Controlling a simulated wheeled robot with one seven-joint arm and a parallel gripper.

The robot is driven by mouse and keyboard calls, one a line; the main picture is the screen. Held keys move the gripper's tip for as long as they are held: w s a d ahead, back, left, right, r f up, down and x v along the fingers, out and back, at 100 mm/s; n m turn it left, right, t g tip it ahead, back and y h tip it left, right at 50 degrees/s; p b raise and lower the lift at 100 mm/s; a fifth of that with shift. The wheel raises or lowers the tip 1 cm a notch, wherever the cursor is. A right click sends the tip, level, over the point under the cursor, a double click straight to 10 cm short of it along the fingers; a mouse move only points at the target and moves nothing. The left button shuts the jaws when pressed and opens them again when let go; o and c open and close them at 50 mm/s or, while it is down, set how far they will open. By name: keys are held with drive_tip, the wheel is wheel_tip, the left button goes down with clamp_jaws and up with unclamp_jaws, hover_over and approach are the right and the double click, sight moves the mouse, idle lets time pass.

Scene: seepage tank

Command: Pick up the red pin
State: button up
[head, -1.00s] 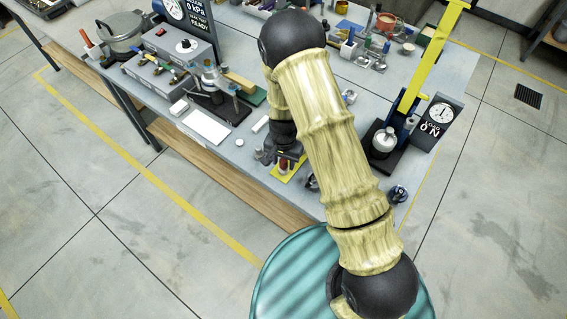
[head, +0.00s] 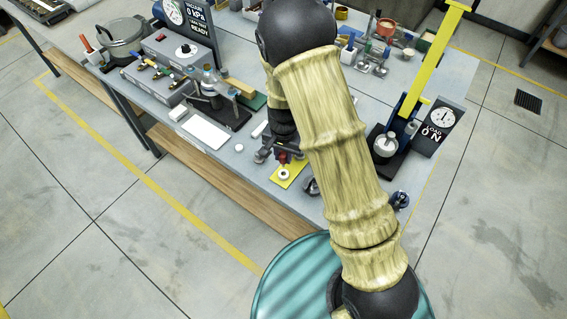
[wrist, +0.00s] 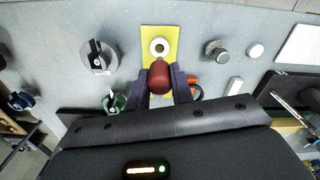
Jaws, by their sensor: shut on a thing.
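The red pin (wrist: 159,78) is between the two fingers of my gripper (wrist: 164,88) in the wrist view, and my gripper is shut on it. Its rounded red end shows; the rest is hidden by the fingers. A yellow plate (wrist: 148,34) with a white ring (wrist: 159,46) lies on the bench just beyond the pin. In the head view my gripper (head: 282,152) holds the red pin (head: 282,158) above the yellow plate (head: 287,178), apart from it.
A dark knob (wrist: 98,56) lies left of the plate, and a grey knob (wrist: 216,52) right of it. A load gauge stand (head: 384,146) is right of my arm. A white slab (head: 205,133) lies left on the grey bench. The bench's front edge is close.

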sight(284, 154)
drive_tip(key=shift+r, duration=1.9)
drive_tip(key=shift+d+f, duration=0.1)
drive_tip(key=shift+f, duration=0.05)
